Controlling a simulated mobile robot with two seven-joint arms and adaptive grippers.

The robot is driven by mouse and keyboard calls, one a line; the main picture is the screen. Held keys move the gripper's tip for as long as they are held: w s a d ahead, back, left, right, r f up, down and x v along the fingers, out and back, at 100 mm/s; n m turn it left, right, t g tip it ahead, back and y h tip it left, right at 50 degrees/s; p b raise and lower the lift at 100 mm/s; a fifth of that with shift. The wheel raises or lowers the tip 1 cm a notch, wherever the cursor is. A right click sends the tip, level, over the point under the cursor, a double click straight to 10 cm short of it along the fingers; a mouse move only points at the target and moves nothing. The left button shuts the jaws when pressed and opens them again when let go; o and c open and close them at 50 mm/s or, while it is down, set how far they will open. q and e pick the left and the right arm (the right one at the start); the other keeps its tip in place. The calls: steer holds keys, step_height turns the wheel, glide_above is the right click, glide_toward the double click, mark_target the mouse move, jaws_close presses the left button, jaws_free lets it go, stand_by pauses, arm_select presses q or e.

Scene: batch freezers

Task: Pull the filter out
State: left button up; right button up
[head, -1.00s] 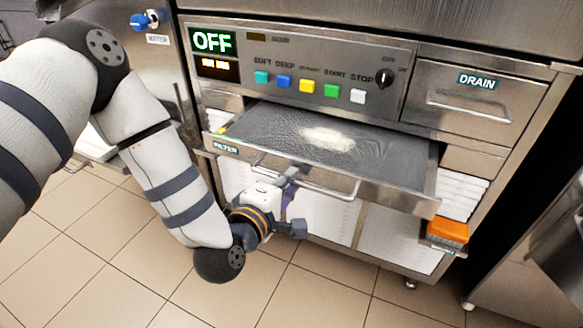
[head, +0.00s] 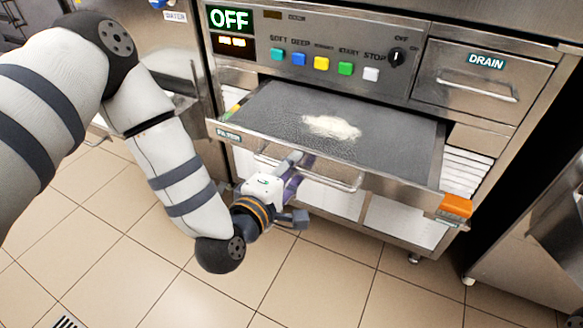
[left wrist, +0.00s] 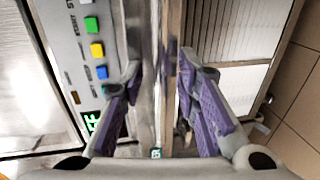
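The filter (head: 275,105) is a wide, shallow steel drawer labelled FILTER, under the control panel. It stands out well beyond the machine's front. Its dark mesh bed carries a pale powdery heap (head: 331,127). A bar handle (head: 340,186) runs along its front. My left gripper (head: 294,166) is at the left-middle part of this handle. The exact contact is hard to see. My right gripper is not in view.
The control panel shows OFF above coloured buttons (head: 321,63). A closed DRAIN drawer (head: 478,86) is at right. White louvred panels and an orange block (head: 456,206) sit below the filter. Another steel unit (head: 550,230) stands at right. Tiled floor (head: 180,280) in front is clear.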

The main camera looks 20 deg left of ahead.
arm_select(q)
steer(key=v, duration=0.7)
steer(key=shift+s, duration=0.3)
